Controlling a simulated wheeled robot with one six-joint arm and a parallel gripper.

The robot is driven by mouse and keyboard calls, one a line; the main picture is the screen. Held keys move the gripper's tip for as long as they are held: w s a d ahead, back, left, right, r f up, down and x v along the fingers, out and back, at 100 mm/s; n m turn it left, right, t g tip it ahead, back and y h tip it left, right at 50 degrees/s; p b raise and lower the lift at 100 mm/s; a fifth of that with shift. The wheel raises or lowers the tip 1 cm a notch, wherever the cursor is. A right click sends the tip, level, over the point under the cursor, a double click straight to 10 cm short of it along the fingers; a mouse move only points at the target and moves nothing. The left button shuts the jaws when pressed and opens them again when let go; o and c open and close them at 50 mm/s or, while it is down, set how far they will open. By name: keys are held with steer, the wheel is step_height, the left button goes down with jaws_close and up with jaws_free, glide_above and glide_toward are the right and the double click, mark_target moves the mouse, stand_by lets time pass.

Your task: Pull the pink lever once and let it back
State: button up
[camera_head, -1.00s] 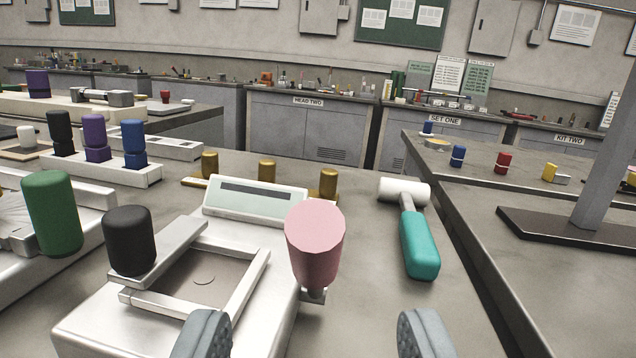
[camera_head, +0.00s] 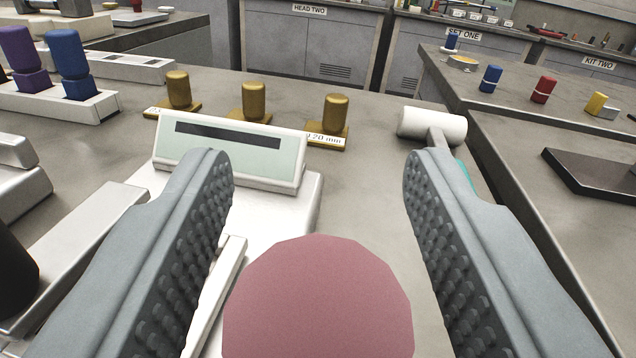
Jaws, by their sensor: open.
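The pink lever's (camera_head: 318,305) knob fills the bottom middle of the view, its lower part cut off by the frame edge. My gripper (camera_head: 316,175) is open. Its two grey studded fingers stand left and right of the knob, with a gap visible on the right side. I cannot tell whether the left finger touches it. The white machine (camera_head: 270,205) with its tilted display panel (camera_head: 228,143) lies behind the knob, partly hidden by the left finger.
A mallet with a white head (camera_head: 432,125) and teal handle lies just beyond the right finger. Several brass weights (camera_head: 250,102) stand behind the display. A black knob (camera_head: 14,270) is at the left edge. Purple (camera_head: 22,55) and blue (camera_head: 72,60) knobs stand at the left back.

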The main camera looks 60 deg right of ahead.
jaws_close()
steer(key=shift+w+d+r+g+y, duration=0.25)
steer(key=shift+d+g+y, duration=0.15)
steer(key=shift+d+y, duration=0.2)
steer(key=shift+w+d+r+m+g+y, duration=0.1)
steer(key=shift+w+d+g+y, duration=0.15)
steer(key=shift+d+y, duration=0.25)
steer(key=shift+w+d+f+m+g+y, duration=0.1)
steer(key=shift+d+g+y, duration=0.25)
steer(key=shift+y, duration=0.15)
steer(key=shift+w+d+r+m+g+y, duration=0.1)
steer(key=shift+w+d+g+y, duration=0.1)
steer(key=shift+d+y, duration=0.3)
jaws_free()
